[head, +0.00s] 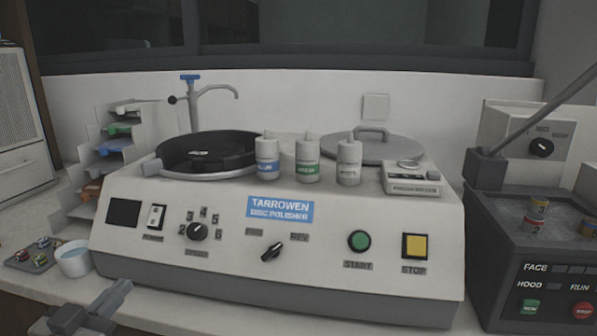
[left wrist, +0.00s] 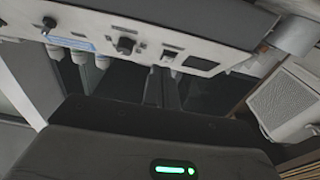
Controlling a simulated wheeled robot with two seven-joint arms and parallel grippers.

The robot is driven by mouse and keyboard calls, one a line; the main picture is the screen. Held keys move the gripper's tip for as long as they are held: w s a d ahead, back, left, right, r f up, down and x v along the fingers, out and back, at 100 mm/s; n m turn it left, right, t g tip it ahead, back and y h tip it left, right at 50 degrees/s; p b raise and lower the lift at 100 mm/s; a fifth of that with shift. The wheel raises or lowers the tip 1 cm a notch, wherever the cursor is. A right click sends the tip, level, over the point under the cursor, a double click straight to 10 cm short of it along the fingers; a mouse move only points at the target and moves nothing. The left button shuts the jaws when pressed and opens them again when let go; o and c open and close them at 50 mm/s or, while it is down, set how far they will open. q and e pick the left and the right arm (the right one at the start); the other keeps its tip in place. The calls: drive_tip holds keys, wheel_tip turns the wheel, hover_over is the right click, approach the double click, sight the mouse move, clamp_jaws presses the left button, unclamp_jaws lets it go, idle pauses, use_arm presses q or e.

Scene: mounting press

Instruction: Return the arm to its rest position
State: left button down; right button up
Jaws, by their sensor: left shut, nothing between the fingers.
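My left gripper (head: 118,292) is low at the bottom left of the head view, in front of the polisher's left front corner. It is shut and empty. In the left wrist view, its two dark fingers (left wrist: 163,76) lie close together, pointing toward the polisher's front panel. The disc polisher (head: 330,255) is a white machine with a sloped panel, knobs, a green START button and a yellow STOP button. My right gripper is not in view.
A white cup (head: 73,259) and a dark tray with small coloured pieces (head: 34,254) sit left of the polisher. Three bottles (head: 307,160) stand on top, beside the black bowl (head: 205,150). A dark grinder unit (head: 540,265) stands at right.

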use_arm(q)
drive_tip(key=s+d+f+g, duration=0.2)
drive_tip(key=s+d+f, duration=0.2)
drive_tip(key=d+f, duration=0.2)
drive_tip(key=s+d+f+g+h, duration=0.1)
drive_tip(key=s+d+f+g, duration=0.2)
drive_tip(key=f, duration=0.6)
drive_tip(key=s+d+f+m+g, duration=0.1)
drive_tip(key=s+d+f+g, duration=0.1)
drive_tip(key=s+d+f, duration=0.4)
drive_tip(key=d+f, duration=0.2)
drive_tip(key=d, duration=0.1)
drive_tip(key=shift+s+g, duration=0.2)
drive_tip(key=shift+g, duration=0.2)
drive_tip(key=shift+f, duration=0.1)
